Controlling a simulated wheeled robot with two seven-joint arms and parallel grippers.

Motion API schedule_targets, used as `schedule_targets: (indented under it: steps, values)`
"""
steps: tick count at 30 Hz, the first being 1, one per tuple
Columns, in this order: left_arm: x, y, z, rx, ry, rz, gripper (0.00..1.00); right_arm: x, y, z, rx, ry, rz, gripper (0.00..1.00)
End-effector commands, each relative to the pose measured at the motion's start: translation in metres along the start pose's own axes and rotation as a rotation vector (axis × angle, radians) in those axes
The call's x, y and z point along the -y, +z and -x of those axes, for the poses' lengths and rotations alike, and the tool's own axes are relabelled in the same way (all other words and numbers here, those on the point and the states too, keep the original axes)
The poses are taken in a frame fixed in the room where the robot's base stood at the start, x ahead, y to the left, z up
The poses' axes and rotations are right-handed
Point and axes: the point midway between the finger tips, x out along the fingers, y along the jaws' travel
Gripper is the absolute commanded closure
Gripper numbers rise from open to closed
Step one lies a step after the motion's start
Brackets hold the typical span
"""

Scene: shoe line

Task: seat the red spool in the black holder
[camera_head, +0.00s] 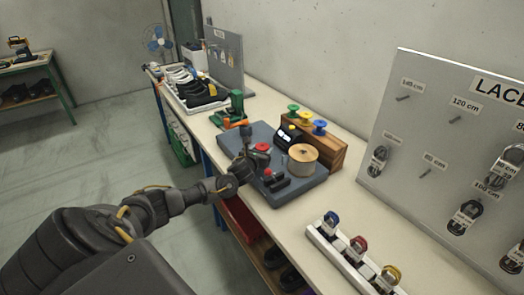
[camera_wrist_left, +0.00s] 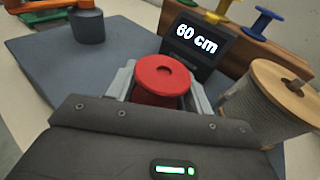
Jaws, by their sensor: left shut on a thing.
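The red spool (camera_wrist_left: 163,78) is upright between the two grey fingers of my left gripper (camera_wrist_left: 160,95), which is shut on it. In the head view the red spool (camera_head: 262,147) shows at the end of my left arm, over the dark grey mat; I cannot tell whether it touches the mat. A low black piece with a red knob (camera_head: 277,183) lies nearer on the mat. I cannot tell for sure whether it is the black holder. My right gripper is not in view.
A black display reading 60 cm (camera_wrist_left: 200,38) stands behind the spool. A large wooden-ended cord reel (camera_head: 303,159) stands to its right. A wooden block (camera_head: 325,150) carries green, yellow and blue spools. A dark cylinder (camera_wrist_left: 88,26) stands at the mat's far left.

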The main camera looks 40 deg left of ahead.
Motion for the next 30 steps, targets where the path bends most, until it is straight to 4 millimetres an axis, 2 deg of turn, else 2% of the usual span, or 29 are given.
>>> schedule_targets:
  steps: [14, 15, 16, 24, 30]
  values:
    - [0.0, -0.01, -0.002, 0.0, 0.0, 0.001, 0.72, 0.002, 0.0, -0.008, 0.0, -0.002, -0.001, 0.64]
    - [0.0, -0.009, -0.002, 0.001, 0.0, 0.001, 0.44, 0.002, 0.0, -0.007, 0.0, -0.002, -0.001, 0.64]
    - [0.0, -0.009, -0.002, 0.001, 0.0, 0.001, 0.4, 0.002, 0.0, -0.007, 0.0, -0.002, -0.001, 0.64]
    - [0.0, -0.009, -0.001, 0.0, 0.0, 0.0, 0.4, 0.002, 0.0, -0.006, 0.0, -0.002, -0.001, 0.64]
    - [0.0, -0.006, 0.012, -0.002, -0.001, -0.002, 0.4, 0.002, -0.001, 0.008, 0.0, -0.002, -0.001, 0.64]
